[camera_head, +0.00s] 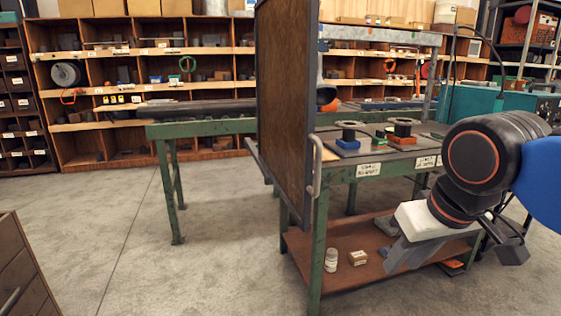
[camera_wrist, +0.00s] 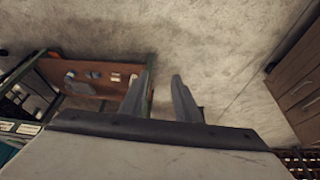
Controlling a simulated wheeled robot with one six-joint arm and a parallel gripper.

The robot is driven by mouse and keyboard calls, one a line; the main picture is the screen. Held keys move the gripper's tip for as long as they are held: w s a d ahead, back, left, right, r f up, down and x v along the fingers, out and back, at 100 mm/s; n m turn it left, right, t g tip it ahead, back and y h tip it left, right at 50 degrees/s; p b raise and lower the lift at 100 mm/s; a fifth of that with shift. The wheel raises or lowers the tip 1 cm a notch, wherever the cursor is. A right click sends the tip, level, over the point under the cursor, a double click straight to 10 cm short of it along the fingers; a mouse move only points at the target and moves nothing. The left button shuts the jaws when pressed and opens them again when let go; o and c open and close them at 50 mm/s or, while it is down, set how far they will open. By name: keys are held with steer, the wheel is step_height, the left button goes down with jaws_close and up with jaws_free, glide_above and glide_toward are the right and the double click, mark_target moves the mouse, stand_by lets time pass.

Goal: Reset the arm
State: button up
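My gripper (camera_head: 396,262) hangs at the right of the head view, in front of the green workbench (camera_head: 345,176) and below its top. In the wrist view its two grey fingers (camera_wrist: 162,76) are spread apart, with bare concrete floor between their tips. Nothing is held. My arm comes in from the right edge, with the wrist bent so that the fingers point down and to the left.
A tall brown panel (camera_head: 284,110) with a metal handle stands upright at the bench's left end. Dark flanged parts on a blue block (camera_head: 348,143) and an orange block (camera_head: 402,139) stand on the bench. A drawer cabinet (camera_head: 20,275) is at lower left. Floor between is clear.

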steer(key=s+d+f+m, duration=0.1)
steer(key=d+f, duration=0.2)
steer(key=f, duration=0.4)
steer(key=s+d+f+m, duration=0.1)
steer(key=s+d+f, duration=0.1)
steer(key=d+f, duration=0.2)
step_height(320, 180, down, 4)
steer(key=shift+r+h, duration=0.15)
steer(key=shift+h, duration=0.25)
stand_by(1.3)
